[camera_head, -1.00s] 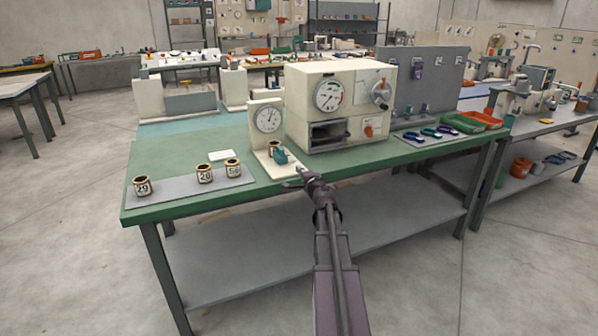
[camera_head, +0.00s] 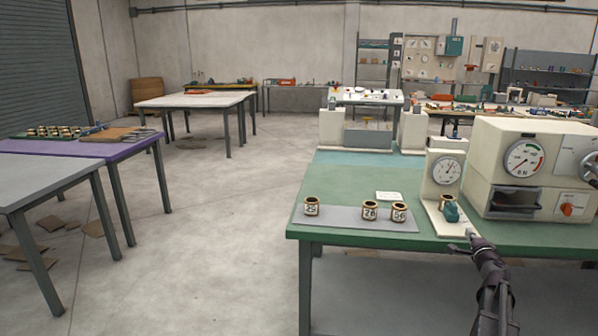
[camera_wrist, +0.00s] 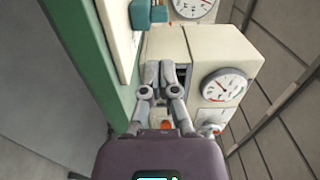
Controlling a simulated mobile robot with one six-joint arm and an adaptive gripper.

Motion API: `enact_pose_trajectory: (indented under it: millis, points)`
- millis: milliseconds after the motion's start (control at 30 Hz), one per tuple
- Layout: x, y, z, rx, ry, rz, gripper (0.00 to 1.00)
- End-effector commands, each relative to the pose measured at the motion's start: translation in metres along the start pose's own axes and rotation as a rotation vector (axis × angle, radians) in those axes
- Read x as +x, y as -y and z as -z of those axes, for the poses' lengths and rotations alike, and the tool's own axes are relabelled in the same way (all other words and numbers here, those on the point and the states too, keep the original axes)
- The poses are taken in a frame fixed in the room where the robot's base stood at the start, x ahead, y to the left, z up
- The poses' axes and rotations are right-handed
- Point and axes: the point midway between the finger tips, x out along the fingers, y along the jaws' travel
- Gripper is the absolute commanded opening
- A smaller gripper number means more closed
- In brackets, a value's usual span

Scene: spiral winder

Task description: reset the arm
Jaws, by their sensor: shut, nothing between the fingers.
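My arm reaches up from the lower right in the head view, with my gripper (camera_head: 470,234) at the front edge of the green-topped table (camera_head: 340,233). In the wrist view my gripper (camera_wrist: 160,68) has its two grey fingers together, with nothing between them. Behind the fingers in that view is the cream machine (camera_wrist: 215,50) with a round dial and an orange knob. In the head view, the cream gauge stand (camera_head: 444,172) is just beyond the gripper, with a cup and a teal part on its base.
Several numbered cups, such as the left one (camera_head: 311,206), stand on a grey strip (camera_head: 340,217) on the table. The large cream machine (camera_head: 505,137) stands at the right. Open floor (camera_head: 220,240) lies to the left, before a purple table (camera_head: 105,148).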

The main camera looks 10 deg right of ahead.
Motion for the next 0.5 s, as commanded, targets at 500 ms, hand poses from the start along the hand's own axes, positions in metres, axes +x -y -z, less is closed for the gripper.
enact_pose_trajectory:
  millis: [500]
  points:
    - [-0.028, -0.047, -0.199, -0.358, 0.469, -0.190, 0.00]
